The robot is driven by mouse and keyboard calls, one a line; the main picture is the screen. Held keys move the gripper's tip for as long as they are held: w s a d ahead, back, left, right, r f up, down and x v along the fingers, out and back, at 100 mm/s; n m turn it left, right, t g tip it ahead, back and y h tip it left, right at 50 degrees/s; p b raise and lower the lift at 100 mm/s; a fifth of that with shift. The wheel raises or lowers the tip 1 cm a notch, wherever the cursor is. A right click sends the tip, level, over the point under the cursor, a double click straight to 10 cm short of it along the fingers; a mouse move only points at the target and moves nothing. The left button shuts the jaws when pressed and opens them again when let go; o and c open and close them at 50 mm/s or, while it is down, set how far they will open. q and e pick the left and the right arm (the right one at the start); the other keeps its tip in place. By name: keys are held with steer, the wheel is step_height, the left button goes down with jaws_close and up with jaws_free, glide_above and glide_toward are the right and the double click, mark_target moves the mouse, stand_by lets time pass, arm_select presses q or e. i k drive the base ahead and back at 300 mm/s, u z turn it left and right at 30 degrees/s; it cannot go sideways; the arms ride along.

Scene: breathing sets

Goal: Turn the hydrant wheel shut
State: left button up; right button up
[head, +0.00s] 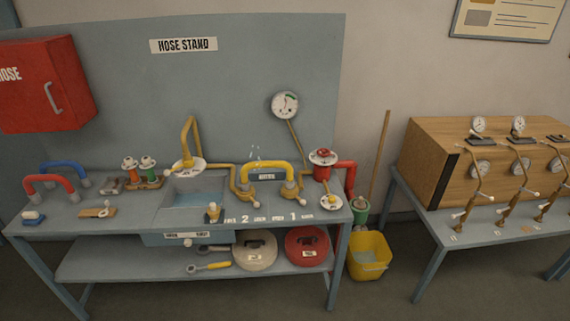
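The red hydrant (322,172) stands at the right end of the hose stand bench. A small red wheel or knob (323,153) sits on top of it over a round white plate. The picture is too small to show the wheel's markings. A red pipe (347,168) bends down from the hydrant's right side. A yellow arched hose (268,163) stands left of the hydrant between brass fittings, and small white droplets show above its left side. Neither of my grippers is in view.
A pressure gauge (285,105) stands behind the yellow hose. A sink (195,194) and yellow spout (188,140) are left of it. A yellow bucket (368,268) stands on the floor at right. A wooden cabinet (462,148) sits on the right table.

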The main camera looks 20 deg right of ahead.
mark_target(324, 151)
steer(key=u, duration=0.25)
steer(key=k, duration=0.4)
steer(key=z, duration=1.15)
steer(key=i, duration=1.3)
steer(key=u, duration=0.05)
